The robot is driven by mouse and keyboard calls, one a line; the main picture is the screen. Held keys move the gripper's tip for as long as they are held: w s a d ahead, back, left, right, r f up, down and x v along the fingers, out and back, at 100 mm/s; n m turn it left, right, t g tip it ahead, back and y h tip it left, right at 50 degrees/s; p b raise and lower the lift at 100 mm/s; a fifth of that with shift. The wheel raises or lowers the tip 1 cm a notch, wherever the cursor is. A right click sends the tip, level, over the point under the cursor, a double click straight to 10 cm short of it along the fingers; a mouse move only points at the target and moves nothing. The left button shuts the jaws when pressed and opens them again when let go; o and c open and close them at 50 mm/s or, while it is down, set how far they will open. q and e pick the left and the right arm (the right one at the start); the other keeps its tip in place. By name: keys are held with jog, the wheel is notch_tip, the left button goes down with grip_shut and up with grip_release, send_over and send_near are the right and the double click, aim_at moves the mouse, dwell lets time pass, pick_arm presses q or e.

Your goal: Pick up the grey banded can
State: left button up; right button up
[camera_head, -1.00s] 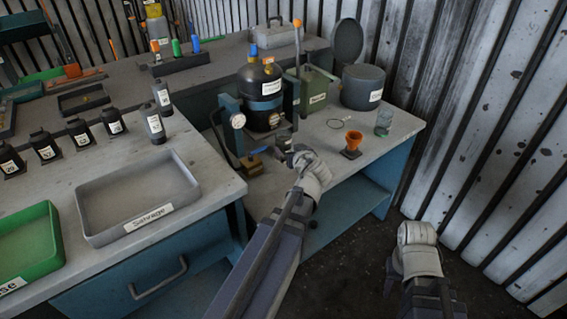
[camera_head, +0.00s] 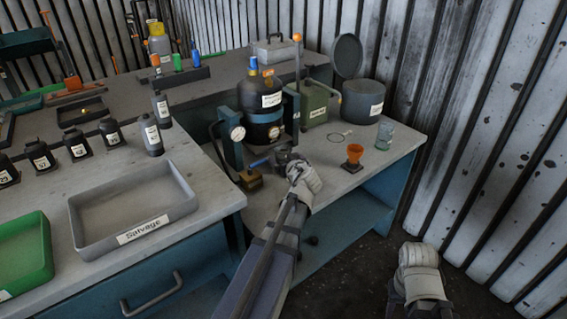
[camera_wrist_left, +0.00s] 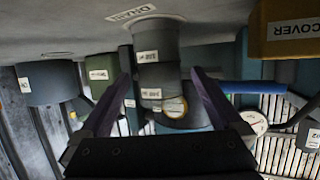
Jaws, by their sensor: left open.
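A grey cylindrical can (camera_wrist_left: 158,42) with white labels stands between the finger lines of my left gripper (camera_wrist_left: 160,88) in the left wrist view, which is upside down. A table label above it begins "DRAI". The can lies beyond my fingers, with gaps on both sides. In the head view my left gripper (camera_head: 284,157) is over the lower bench, in front of a dark pressure bottle (camera_head: 260,105); I cannot make out the can there. My left gripper is open and empty. Of my right arm only the pale wrist shows, off the bench at lower right.
An orange funnel (camera_head: 354,155), a glass jar (camera_head: 385,136) and a grey pot (camera_head: 362,103) stand to the right. A gauge stand (camera_head: 234,140) and a brass-coloured block (camera_head: 249,181) are left of my gripper. The Salvage tray (camera_head: 135,205) is on the higher bench.

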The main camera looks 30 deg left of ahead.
aim_at(285, 159)
pick_arm(q)
jog(key=b+x, duration=0.1)
jog(key=x, duration=0.2)
jog(key=shift+w+a+f, duration=0.15)
jog(key=shift+w, duration=0.05)
jog(key=c, duration=1.5)
notch_tip(285, 159, up, 28)
jog(key=p, duration=2.8)
